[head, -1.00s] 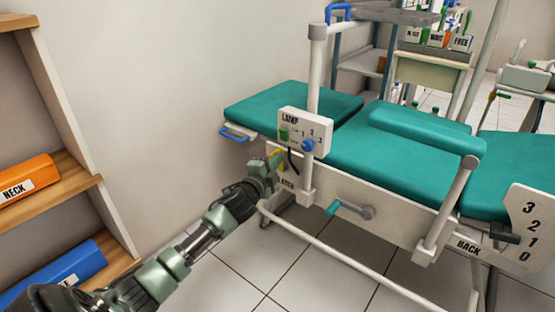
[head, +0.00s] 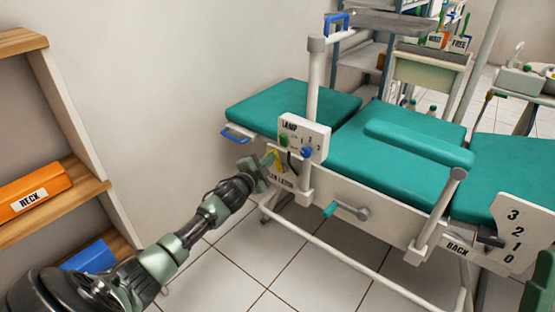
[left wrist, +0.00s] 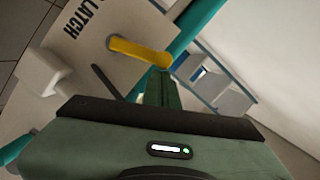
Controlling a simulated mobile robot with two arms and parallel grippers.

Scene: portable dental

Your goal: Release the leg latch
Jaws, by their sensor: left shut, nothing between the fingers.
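The leg latch (head: 279,162) is a small yellow lever on the white side panel of the teal dental chair, beside a label ending in LATCH. In the left wrist view the yellow lever (left wrist: 140,50) runs across the panel, its rounded end close to my fingers. My left gripper (head: 266,162) is shut with nothing in it, its tip close beside the lever. In the left wrist view the shut green fingers (left wrist: 160,92) are just below the lever's end; I cannot tell whether they touch it.
A LAMP box (head: 303,137) with a blue knob hangs on the post above the latch. A teal-handled crank (head: 345,210) sits to the right on the panel. A wooden shelf (head: 70,195) with an orange box (head: 32,192) stands at left. Tiled floor is clear between.

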